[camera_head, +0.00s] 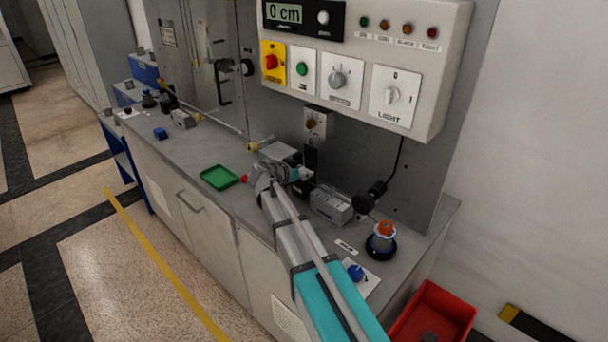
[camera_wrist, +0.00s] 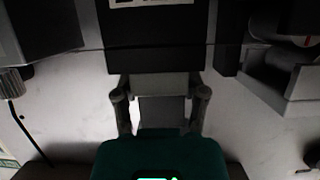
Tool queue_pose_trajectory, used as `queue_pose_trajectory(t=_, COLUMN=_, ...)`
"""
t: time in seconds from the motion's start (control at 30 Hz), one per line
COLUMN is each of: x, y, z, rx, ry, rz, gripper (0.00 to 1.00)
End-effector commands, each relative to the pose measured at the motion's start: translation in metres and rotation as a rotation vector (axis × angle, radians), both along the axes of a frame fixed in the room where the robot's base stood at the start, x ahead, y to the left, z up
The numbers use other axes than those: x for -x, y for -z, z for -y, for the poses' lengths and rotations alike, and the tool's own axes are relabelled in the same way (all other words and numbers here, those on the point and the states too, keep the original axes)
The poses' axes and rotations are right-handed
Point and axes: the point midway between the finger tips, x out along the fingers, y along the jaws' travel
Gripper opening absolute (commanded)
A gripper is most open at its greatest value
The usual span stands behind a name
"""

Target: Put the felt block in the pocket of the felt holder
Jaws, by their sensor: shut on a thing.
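My gripper (camera_wrist: 160,92) is shut on a pale grey piece (camera_wrist: 160,85), which I take to be the felt block. It spans the gap between the two fingers in the wrist view. A dark box-like shape (camera_wrist: 155,42) with a white label lies directly beyond it; I cannot tell whether this is the felt holder or whether they touch. In the head view my gripper (camera_head: 296,176) is low over the bench, near the back panel, and my arm hides most of what it holds. No pocket can be made out clearly.
A grey box (camera_head: 331,206) stands right of my gripper, with an orange-topped knob (camera_head: 383,237) further right. A green tray (camera_head: 220,178) lies left, with bare bench (camera_head: 190,152) around it. The control box (camera_head: 365,60) overhangs the back. A red bin (camera_head: 434,315) is on the floor.

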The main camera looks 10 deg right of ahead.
Motion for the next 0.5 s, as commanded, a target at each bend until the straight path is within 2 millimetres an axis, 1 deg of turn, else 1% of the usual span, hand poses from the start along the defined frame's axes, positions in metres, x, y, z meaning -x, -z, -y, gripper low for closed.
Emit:
queue_pose_trajectory(t=0.23, x=0.0, y=-0.0004, z=0.0005, rx=0.0, ry=0.001, rz=0.0, gripper=0.33)
queue_pose_trajectory(t=0.4, x=0.0001, y=0.0039, z=0.0006, rx=0.0, ry=0.001, rz=0.0, gripper=0.33)
queue_pose_trajectory(t=0.43, x=-0.0001, y=0.0026, z=0.0006, rx=0.0, ry=0.001, rz=0.0, gripper=0.61)
queue_pose_trajectory(t=0.5, x=-0.0001, y=0.0023, z=0.0006, rx=0.0, ry=0.001, rz=0.0, gripper=0.74)
